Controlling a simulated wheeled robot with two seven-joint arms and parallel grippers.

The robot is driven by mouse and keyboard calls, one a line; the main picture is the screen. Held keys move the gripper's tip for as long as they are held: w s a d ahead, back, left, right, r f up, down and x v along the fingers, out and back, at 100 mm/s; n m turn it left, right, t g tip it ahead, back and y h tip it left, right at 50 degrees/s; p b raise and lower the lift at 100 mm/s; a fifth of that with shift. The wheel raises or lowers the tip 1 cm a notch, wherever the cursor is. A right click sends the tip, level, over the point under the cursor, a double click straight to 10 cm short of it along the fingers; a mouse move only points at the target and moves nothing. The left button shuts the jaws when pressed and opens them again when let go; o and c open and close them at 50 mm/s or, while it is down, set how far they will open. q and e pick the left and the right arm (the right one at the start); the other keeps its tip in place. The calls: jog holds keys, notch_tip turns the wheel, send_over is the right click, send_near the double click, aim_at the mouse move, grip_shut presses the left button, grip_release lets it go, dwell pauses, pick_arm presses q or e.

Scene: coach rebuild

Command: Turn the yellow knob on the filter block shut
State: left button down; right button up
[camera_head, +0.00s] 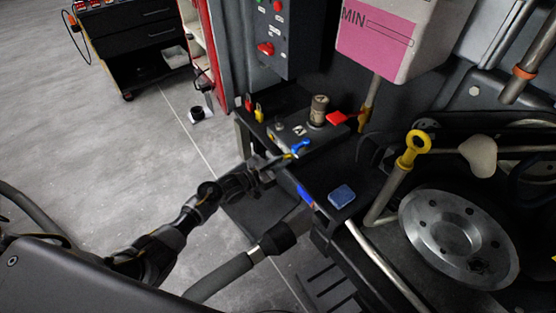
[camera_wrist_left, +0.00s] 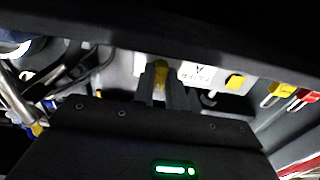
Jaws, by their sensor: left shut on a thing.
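The yellow knob (camera_wrist_left: 161,72) shows between the two fingers of my left gripper (camera_wrist_left: 163,92) in the left wrist view. The gripper is shut on it, and the fingers hide its sides. In the head view my left gripper (camera_head: 279,161) reaches in from the left to the near side of the filter block (camera_head: 290,132). Only a small bit of yellow shows at its fingertips there. How far the knob is turned cannot be told. My right gripper is not in view.
Yellow (camera_wrist_left: 275,93) and red (camera_wrist_left: 302,99) padlocks hang to the right in the wrist view.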

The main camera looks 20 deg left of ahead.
pick_arm(q)
jog(key=shift+w+d+r, duration=0.1)
jog(key=shift+w+r, duration=0.1)
jog(key=shift+r, duration=0.25)
jog(key=c, duration=1.7)
grip_release()
jog(key=shift+f, duration=0.1)
jog(key=shift+s+f, duration=0.1)
jog(key=shift+f, duration=0.05)
jog(key=v, duration=1)
jog(key=shift+s+a+b, duration=0.25)
jog(key=shift+s+b, duration=0.05)
jog(key=shift+b, duration=0.15)
